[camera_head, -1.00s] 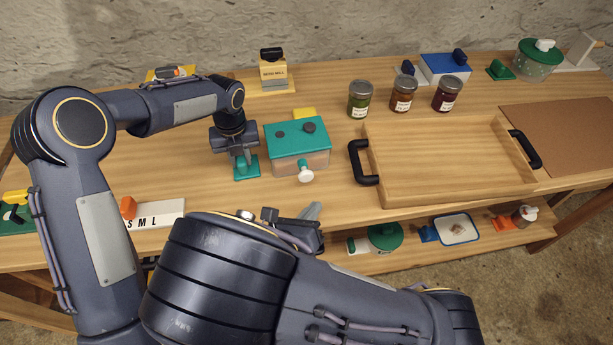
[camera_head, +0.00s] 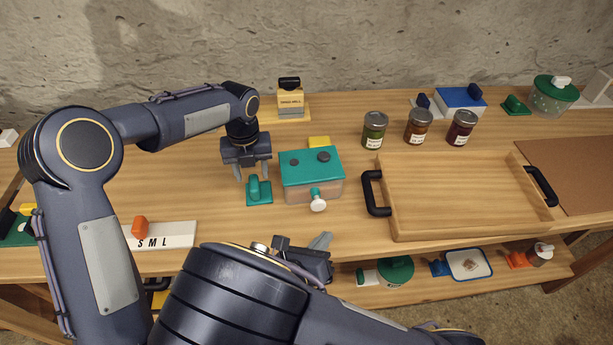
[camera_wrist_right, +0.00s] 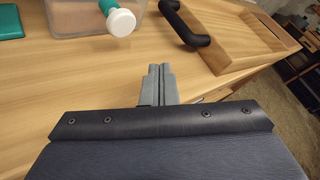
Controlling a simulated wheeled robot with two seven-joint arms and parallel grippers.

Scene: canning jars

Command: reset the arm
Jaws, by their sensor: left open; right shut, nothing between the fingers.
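My left gripper (camera_head: 252,172) points down over the workbench (camera_head: 110,190), open, with its fingers above and around the green knobbed block (camera_head: 259,190); I cannot tell whether they touch it. My right gripper (camera_head: 322,241) is shut and empty near the bench's front edge, partly hidden behind my right arm. Its closed fingers also show in the right wrist view (camera_wrist_right: 157,82), with bare wood around them.
A teal-lidded box (camera_head: 312,168) with a white knob stands right of the left gripper. A wooden tray (camera_head: 465,228) with black handles is further right, behind it three jars (camera_head: 418,126). An S M L board (camera_head: 170,236) lies front left. A lower shelf (camera_head: 420,291) holds several items.

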